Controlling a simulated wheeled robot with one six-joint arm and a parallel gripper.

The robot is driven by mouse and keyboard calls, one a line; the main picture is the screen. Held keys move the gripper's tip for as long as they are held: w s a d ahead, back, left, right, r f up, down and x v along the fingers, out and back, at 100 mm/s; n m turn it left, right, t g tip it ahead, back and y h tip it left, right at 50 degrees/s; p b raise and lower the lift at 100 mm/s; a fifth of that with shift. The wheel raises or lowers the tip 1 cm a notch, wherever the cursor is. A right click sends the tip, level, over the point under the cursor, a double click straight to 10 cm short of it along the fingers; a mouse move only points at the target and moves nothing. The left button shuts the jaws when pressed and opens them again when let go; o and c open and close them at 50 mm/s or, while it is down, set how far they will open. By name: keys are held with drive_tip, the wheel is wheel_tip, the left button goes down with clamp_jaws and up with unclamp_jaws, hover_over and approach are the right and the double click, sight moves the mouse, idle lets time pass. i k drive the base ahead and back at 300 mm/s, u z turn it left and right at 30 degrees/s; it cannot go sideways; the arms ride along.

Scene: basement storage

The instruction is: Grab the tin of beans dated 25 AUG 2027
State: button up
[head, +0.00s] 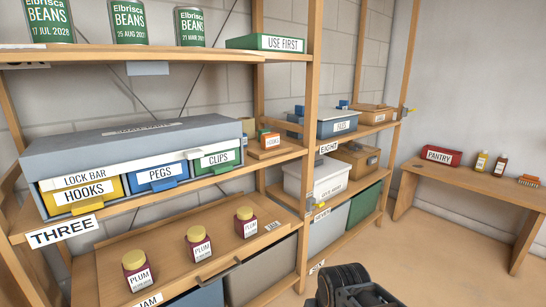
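Three green tins labelled Elbrisca BEANS stand in a row on the upper shelf board at the top left. The left tin (49,20) reads 17 JUL 2028. The middle tin (128,21) reads 25 AUG, with the last digits of its year too small to be sure of. The right tin (189,26) reads 21 MAR, its year also unclear. The tops of the left and middle tins are cut off by the picture edge. My gripper (352,289) shows only in part, dark, at the bottom edge, far below and right of the tins. Its fingers cannot be made out.
A green USE FIRST tray (265,43) sits right of the tins on the same shelf (150,55). A wooden upright (311,130) stands beside it. Below are labelled drawers (160,175) and plum jars (199,243). A bench (465,187) stands at right, with clear floor before it.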

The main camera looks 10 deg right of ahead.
sight(127, 18)
drive_tip(key=z, duration=0.4)
drive_tip(key=i, duration=1.4)
drive_tip(key=u, duration=3.85)
